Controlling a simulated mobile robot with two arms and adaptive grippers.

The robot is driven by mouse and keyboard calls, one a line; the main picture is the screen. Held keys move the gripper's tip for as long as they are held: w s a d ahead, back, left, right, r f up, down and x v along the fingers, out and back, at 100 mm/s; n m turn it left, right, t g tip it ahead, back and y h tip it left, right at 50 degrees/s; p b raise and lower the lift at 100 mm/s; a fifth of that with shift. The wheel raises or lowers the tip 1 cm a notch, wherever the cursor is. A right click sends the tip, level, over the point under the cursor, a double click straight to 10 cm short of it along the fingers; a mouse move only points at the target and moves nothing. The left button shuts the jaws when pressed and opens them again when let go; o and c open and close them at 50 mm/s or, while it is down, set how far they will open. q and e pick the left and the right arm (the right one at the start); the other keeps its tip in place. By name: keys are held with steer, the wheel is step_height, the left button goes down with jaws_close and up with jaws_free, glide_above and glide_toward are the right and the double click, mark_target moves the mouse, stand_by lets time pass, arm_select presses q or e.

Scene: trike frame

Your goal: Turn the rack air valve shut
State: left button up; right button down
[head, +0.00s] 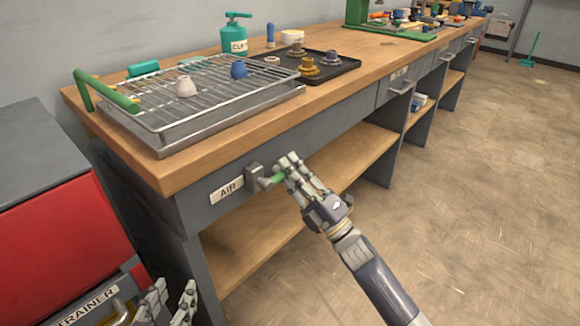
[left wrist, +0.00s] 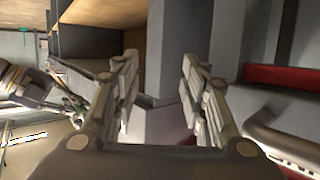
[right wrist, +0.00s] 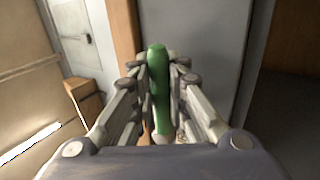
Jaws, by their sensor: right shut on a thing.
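The rack air valve has a grey body (head: 254,172) on the front of the workbench, beside a label reading AIR (head: 227,190). Its green handle (head: 271,181) sticks out sideways from the body toward my right gripper (head: 290,172). In the right wrist view the green handle (right wrist: 158,85) lies between the two fingers of my right gripper (right wrist: 160,100), which are closed on it. My left gripper (head: 170,302) is low at the bottom left of the head view. In the left wrist view my left gripper (left wrist: 160,85) is open with nothing between its fingers.
A wire rack on a metal tray (head: 225,115) stands on the wooden workbench (head: 182,172), with a dark tray (head: 345,66) of knobs behind it. A red cabinet (head: 60,240) stands at the left, near my left gripper. The floor at the right is clear.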

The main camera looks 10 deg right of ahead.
steer(key=shift+f, duration=0.15)
steer(key=c, duration=1.8)
jaws_free()
steer(key=v, duration=1.2)
steer(key=shift+s, duration=0.1)
